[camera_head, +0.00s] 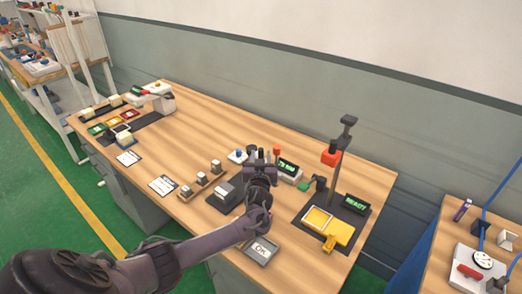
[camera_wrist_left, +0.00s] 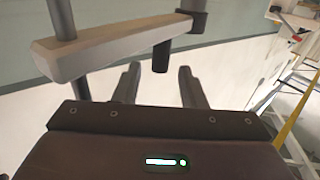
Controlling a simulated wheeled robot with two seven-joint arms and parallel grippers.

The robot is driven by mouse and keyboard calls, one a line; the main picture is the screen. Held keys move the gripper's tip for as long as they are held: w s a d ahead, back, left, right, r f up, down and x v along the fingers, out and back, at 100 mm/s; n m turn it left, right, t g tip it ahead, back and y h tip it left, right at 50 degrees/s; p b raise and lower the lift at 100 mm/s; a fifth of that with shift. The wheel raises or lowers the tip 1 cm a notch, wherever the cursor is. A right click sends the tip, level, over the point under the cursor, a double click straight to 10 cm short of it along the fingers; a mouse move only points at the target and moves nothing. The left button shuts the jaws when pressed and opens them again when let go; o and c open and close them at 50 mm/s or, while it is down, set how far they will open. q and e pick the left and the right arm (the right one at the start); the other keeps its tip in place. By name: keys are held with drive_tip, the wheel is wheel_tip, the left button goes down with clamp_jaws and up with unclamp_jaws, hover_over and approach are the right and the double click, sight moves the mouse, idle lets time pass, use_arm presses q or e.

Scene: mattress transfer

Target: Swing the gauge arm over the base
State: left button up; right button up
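In the left wrist view a beige-grey gauge arm (camera_wrist_left: 105,48) runs from an upright post (camera_wrist_left: 62,20) at left to a dark collar at right. A short dark pin (camera_wrist_left: 160,58) hangs below it, between the fingertips of my left gripper (camera_wrist_left: 159,70) in the picture. The fingers are apart; I see no contact with the pin. In the head view my left gripper (camera_head: 262,158) is over the middle of the bench and hides most of the gauge. A dark base plate (camera_head: 212,200) with a grey block (camera_head: 226,191) lies just left of the gripper. My right gripper is not in view.
A stand with a red clamp (camera_head: 331,155) and a yellow fixture (camera_head: 340,234) stand to the right. A green-lit display (camera_head: 288,167) is close beside my gripper. Small blocks on posts (camera_head: 200,180) and a tray marked OK (camera_head: 262,250) are nearby.

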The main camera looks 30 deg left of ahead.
sight(261, 153)
use_arm(q)
drive_tip(key=x, duration=0.3)
drive_tip(key=shift+w+f, duration=0.2)
drive_tip(key=shift+f, duration=0.1)
drive_tip(key=shift+w+a, duration=0.15)
drive_tip(key=shift+a, duration=0.05)
drive_tip(key=shift+r, duration=0.1)
drive_tip(key=c, duration=0.7)
clamp_jaws()
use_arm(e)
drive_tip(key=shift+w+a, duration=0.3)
